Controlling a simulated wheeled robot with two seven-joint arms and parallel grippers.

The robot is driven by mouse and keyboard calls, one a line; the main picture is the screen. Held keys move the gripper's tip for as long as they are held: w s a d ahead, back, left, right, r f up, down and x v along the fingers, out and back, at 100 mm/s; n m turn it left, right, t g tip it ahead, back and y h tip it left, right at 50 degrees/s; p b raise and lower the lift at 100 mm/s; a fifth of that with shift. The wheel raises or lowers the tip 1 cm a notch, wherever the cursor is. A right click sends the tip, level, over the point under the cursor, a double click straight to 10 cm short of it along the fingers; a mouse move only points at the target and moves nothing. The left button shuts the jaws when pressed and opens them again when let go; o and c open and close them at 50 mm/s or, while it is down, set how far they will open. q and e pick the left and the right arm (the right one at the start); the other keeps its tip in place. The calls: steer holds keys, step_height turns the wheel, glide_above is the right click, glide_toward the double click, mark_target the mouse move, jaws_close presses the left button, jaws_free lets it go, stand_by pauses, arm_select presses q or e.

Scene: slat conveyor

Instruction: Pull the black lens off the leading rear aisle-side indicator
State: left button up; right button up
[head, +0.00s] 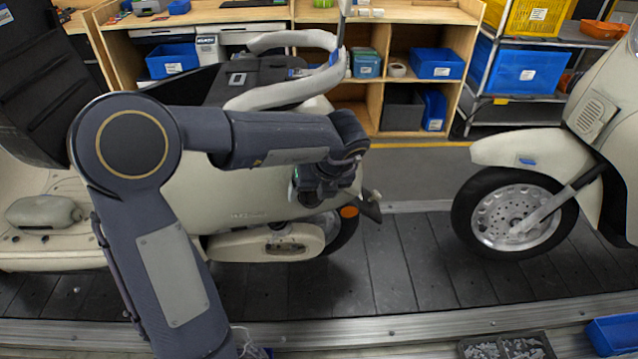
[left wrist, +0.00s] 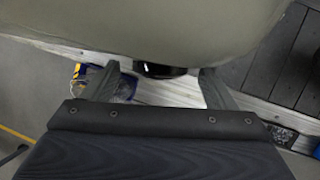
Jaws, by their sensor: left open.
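The leading scooter (head: 230,190) is cream, with its rear end toward the middle of the head view. My left gripper (head: 318,188) is at its rear flank, and its fingertips are hard to make out there. In the left wrist view the gripper (left wrist: 158,82) is open, its two fingers apart. A small dark, glossy piece, apparently the black lens (left wrist: 160,69), shows between the fingers under the cream bodywork (left wrist: 150,30). I see no finger touching it. My gripper and wrist hide this spot in the head view. An orange indicator lens (head: 348,211) shows just right of the gripper. My right gripper is not in view.
A second scooter's front wheel (head: 515,212) stands to the right on the slat conveyor (head: 400,255). The slats between the scooters are clear. Wooden shelves (head: 405,20) with blue bins stand behind. A parts tray (head: 505,348) and a blue bin (head: 612,335) are at the near edge.

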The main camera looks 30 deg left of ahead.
mark_target(318, 203)
arm_select(q)
steer(key=shift+w+a+f, duration=0.1)
steer(key=shift+a+f, duration=0.05)
steer(key=shift+f, duration=0.3)
steer(key=c, duration=1)
steer(key=shift+s+d+r, duration=0.1)
steer(key=shift+s+d, duration=1.05)
steer(key=shift+s, duration=0.05)
stand_by(1.4)
steer(key=shift+s+d+p, duration=0.35)
steer(key=shift+s+d, duration=0.25)
